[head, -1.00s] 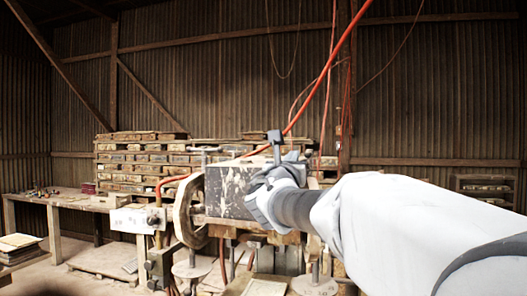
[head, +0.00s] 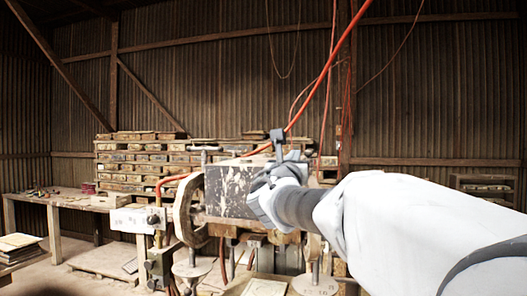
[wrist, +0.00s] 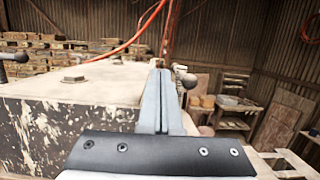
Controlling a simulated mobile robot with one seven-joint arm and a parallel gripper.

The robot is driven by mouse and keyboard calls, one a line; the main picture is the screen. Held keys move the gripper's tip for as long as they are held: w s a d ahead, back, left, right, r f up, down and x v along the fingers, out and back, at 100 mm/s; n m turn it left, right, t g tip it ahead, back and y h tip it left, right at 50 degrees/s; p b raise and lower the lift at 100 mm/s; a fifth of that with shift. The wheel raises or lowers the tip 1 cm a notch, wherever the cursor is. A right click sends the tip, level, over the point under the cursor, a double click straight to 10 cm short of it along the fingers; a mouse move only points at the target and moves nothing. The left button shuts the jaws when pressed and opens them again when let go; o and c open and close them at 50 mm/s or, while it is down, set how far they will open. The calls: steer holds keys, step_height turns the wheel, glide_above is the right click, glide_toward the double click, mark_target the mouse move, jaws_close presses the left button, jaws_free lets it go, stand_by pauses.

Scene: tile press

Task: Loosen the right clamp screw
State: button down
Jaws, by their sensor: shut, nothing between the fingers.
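My gripper (wrist: 160,74) is shut and empty, its two fingers together and pointing forward along the right edge of the press block. The right clamp screw (wrist: 188,80) shows in the wrist view as a dark knobbed handle just beyond and right of the fingertips. Its lower part is hidden by the fingers, and I cannot tell whether they touch it.
The block's pale top (wrist: 85,85) carries a bolt (wrist: 74,79). A red hose (head: 328,70) hangs behind my arm. Shelves (wrist: 232,100) stand beyond on the right.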

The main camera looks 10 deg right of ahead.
steer(key=shift+s+d+b, duration=0.25)
steer(key=shift+d+b, duration=0.05)
steer(key=shift+d, duration=0.3)
steer(key=shift+s+d+b, duration=0.25)
steer(key=shift+d+b, duration=0.1)
steer(key=shift+d, duration=0.25)
steer(key=shift+s+d+b, duration=0.25)
steer(key=shift+d+b, duration=0.05)
steer(key=shift+d, duration=0.3)
steer(key=shift+w+a, duration=0.2)
steer(key=shift+a, duration=0.5)
steer(key=r+v, duration=0.2)
steer(key=v, duration=0.7)
steer(key=shift+s+a+b, duration=0.3)
steer(key=shift+s+b, duration=0.15)
steer(key=shift+s, duration=0.05)
steer(key=shift+a, duration=0.15)
